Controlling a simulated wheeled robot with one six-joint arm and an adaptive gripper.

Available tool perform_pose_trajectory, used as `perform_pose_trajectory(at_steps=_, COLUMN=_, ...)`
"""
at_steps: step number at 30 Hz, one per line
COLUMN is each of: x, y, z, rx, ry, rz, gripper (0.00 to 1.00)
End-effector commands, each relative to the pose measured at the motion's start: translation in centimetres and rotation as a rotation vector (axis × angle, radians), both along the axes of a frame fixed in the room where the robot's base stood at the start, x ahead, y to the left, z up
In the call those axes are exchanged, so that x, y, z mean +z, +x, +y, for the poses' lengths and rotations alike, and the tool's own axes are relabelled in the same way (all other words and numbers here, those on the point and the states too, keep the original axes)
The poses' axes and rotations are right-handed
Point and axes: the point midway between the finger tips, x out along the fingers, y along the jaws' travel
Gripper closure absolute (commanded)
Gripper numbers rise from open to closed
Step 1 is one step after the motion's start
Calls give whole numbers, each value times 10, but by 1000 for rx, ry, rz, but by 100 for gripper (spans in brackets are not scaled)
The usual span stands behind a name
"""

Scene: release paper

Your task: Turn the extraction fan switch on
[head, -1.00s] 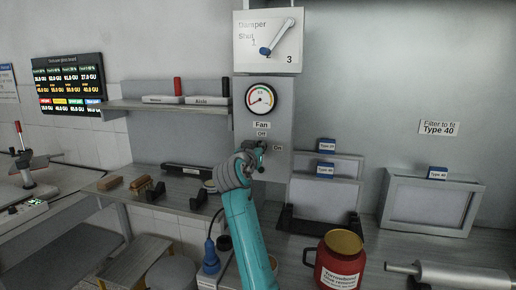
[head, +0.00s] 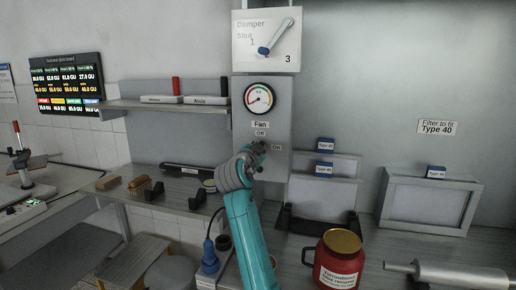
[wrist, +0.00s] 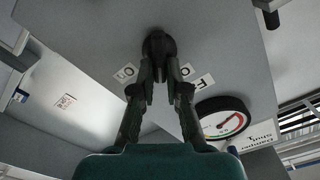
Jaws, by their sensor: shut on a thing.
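The fan switch is a dark round knob (wrist: 159,45) on the grey panel (head: 281,100), below the "Fan" and "Off" labels (head: 260,129) and left of the "On" label (head: 277,148). My gripper (head: 259,148) is at the switch in the head view and covers most of it. In the wrist view my gripper's two dark fingers (wrist: 160,72) are closed in on the knob, one on each side. The "On" label also shows beside the left finger (wrist: 126,73). The fingers hide part of the knob, and I cannot tell which label it points to.
A round gauge (head: 260,97) and the damper panel (head: 244,57) with its lever are above the switch. A red pot (head: 338,264) stands on the bench at front right. Framed filters (head: 428,202) stand behind. A shelf (head: 150,105) is at left.

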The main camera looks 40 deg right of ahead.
Motion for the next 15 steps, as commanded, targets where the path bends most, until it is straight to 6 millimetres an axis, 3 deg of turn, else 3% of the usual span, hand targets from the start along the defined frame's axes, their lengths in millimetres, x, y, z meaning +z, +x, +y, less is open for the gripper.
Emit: perform_pose_trajectory(at_steps=15, x=-6, y=-3, z=-2, rx=-1, ry=301, rz=-382, gripper=100)
